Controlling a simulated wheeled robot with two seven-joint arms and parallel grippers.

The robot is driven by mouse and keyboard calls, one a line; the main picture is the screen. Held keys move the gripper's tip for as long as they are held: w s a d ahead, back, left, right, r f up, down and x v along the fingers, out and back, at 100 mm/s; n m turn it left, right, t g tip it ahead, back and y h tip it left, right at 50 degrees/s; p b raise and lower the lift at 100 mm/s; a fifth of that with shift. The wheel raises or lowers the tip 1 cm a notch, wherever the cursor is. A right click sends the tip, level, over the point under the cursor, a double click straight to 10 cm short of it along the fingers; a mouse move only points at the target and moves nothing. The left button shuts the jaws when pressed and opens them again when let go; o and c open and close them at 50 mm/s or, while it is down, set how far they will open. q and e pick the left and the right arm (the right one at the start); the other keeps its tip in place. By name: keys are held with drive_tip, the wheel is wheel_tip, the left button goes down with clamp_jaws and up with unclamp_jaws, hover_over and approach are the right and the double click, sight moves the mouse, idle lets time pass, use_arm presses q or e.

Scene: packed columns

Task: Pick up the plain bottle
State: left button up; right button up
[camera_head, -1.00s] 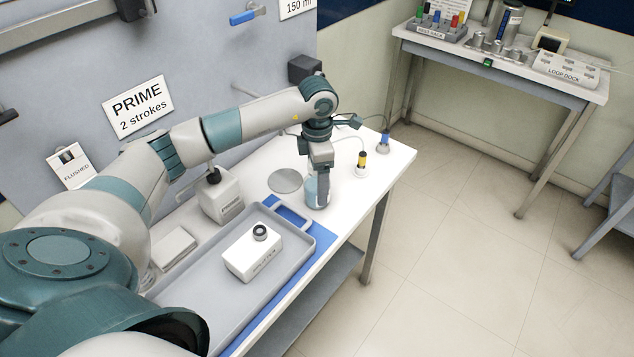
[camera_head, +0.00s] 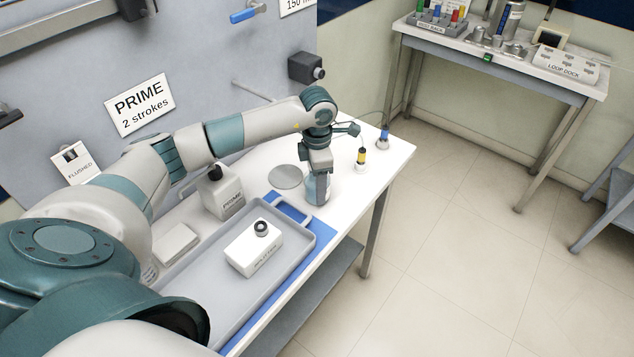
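My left gripper (camera_head: 320,198) points down at the far right part of the white table. It is at a small clear, bluish container (camera_head: 309,187) that stands on the table and bears no label I can see. The fingers partly cover it, and I cannot tell whether they are shut on it. My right gripper is not in view.
A grey round disc (camera_head: 286,176) lies left of the gripper. Small yellow-black (camera_head: 361,160) and blue (camera_head: 384,139) cabled fittings stand to the right. A grey wall panel (camera_head: 215,85) rises behind the table. A second table (camera_head: 500,62) stands at the back right.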

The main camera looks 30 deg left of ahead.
use_arm(q)
drive_tip(key=shift+r, duration=0.1)
drive_tip(key=shift+w+r+b, duration=0.1)
drive_tip(key=shift+r+b, duration=0.4)
drive_tip(key=r+b, duration=0.1)
drive_tip(key=d+r+b, duration=0.1)
drive_tip(key=r, duration=0.1)
drive_tip(key=shift+w+d+r+b, duration=0.15)
drive_tip(key=shift+d+r+b, duration=0.55)
drive_tip(key=shift+d+r, duration=0.8)
drive_tip(key=shift+w+d+r+b, duration=0.1)
drive_tip(key=shift+d+r+b, duration=0.7)
drive_tip(key=shift+d, duration=1.25)
drive_tip(key=shift+w+d+r+b, duration=0.15)
drive_tip(key=shift+d+r+b, duration=0.5)
drive_tip(key=shift+d+r, duration=0.85)
drive_tip(key=shift+d+f, duration=0.3)
drive_tip(key=shift+f, duration=0.05)
